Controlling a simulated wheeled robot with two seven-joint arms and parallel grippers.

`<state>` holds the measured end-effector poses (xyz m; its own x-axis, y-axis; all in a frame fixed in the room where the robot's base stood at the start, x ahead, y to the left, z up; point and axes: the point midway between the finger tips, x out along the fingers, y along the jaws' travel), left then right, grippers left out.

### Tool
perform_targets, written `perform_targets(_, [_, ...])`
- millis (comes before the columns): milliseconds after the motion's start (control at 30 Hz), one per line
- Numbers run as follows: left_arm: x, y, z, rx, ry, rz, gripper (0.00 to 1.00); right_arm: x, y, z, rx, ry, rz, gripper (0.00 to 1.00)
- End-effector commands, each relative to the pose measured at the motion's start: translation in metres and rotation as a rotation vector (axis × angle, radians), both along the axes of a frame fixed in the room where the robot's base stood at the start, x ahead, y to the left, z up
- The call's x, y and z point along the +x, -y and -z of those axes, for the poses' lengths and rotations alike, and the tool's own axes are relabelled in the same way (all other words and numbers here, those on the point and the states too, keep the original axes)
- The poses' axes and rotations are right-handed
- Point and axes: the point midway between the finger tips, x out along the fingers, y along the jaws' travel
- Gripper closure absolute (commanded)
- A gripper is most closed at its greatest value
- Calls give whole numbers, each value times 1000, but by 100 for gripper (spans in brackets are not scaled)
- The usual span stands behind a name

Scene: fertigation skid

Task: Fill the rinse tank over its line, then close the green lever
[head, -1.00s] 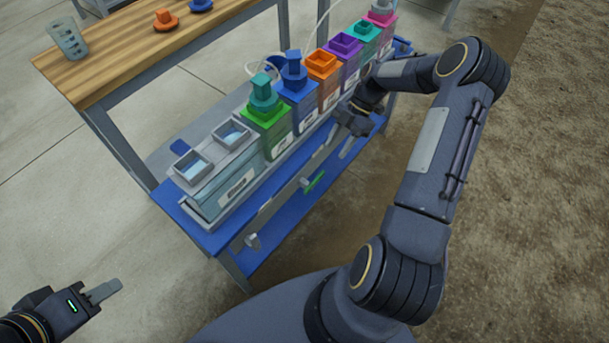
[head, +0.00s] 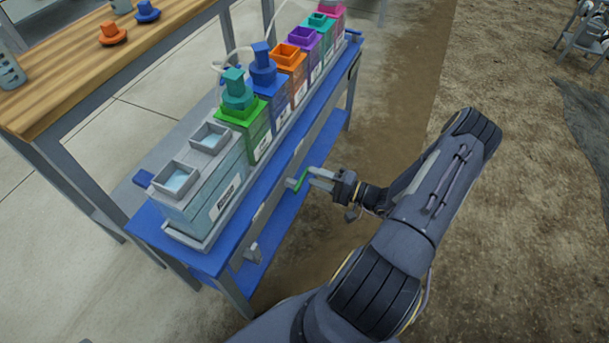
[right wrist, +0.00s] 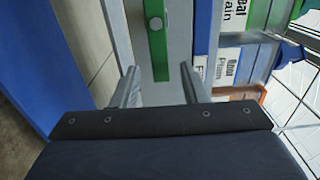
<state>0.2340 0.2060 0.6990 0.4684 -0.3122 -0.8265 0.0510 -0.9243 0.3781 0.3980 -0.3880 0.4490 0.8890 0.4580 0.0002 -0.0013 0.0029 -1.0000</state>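The green lever (head: 301,180) sits on the front rail of the blue bench. In the right wrist view the lever (right wrist: 158,55) is an upright green bar with a round grey pivot. My right gripper (head: 311,178) is open at the lever. In its wrist view the fingers (right wrist: 158,75) stand on either side of the lever's lower end, with gaps. The large grey-blue tank (head: 215,190), apparently the rinse tank, stands at the bench's near end. Its two square openings show pale blue liquid. I cannot make out its fill line. My left gripper is out of view.
Several coloured tanks, from a green one (head: 256,128) to a pink one, line the blue bench (head: 140,226) behind the grey-blue tank. A wooden table (head: 75,75) at upper left holds orange and blue caps and a cup.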

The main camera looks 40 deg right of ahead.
Motion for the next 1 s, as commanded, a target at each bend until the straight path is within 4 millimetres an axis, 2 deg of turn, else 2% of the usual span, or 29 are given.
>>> perform_targets(100, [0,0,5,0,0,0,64,17,-10,1,-1,2,-4,60])
perform_targets(233, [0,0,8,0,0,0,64,30,-16,1,-2,1,-3,60])
perform_targets(600, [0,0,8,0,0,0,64,36,-19,0,-2,1,-2,60])
perform_targets(900, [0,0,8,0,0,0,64,36,-19,0,-3,1,-2,99])
perform_targets(1000, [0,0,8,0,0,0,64,36,-19,0,-3,1,-2,100])
